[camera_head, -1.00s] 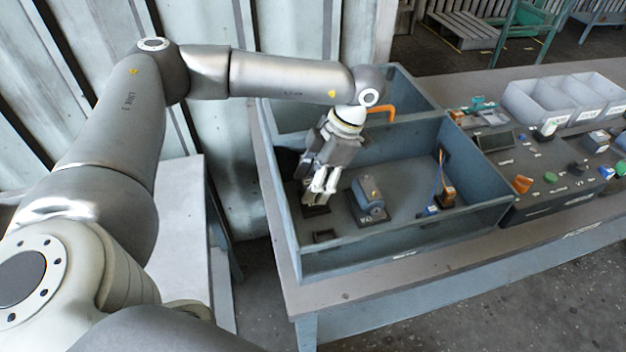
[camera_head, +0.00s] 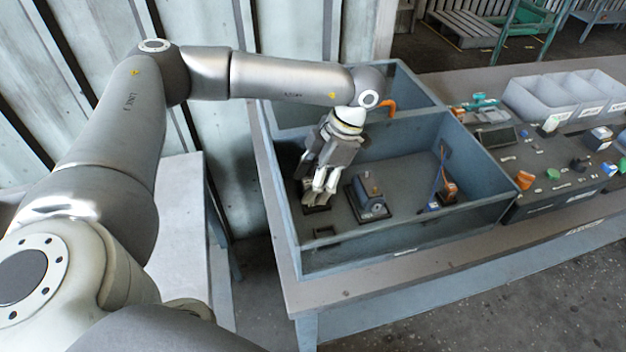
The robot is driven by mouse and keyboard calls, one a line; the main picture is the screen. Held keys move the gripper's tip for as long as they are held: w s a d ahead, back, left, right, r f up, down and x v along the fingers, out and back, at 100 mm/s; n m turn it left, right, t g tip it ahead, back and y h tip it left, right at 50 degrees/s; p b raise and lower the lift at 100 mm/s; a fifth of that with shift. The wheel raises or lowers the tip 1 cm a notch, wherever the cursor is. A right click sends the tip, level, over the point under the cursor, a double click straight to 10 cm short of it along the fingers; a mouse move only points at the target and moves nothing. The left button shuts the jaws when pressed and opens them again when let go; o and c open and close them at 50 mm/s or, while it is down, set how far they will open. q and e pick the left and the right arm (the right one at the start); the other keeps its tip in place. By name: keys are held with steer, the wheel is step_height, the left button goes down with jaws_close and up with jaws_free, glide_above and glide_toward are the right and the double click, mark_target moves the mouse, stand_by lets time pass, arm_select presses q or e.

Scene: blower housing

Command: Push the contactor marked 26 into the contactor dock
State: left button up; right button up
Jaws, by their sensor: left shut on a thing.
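My left gripper (camera_head: 318,191) reaches down into the blue-grey open housing (camera_head: 410,246), near its left wall. Its pale fingers are shut on a small light part, probably the contactor; the fingers mostly hide it and no number 26 is readable. Directly below the fingertips is a dark square socket (camera_head: 316,209) on the housing floor, likely the contactor dock. I cannot tell from this angle whether the held part touches it or how deep it sits. My right gripper is not in view.
A grey-blue motor-like unit (camera_head: 369,197) stands on the floor right of the gripper. A small dark frame (camera_head: 325,232) lies nearer the front wall. An orange-brown part (camera_head: 448,190) with a blue cable stands at the right. White bins (camera_head: 540,98) and a control panel are farther right.

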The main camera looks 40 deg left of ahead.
arm_select(q)
steer(key=shift+f, duration=0.25)
steer(key=o, duration=1)
steer(key=shift+o, duration=0.2)
steer(key=v, duration=1.2)
steer(key=shift+s, duration=0.1)
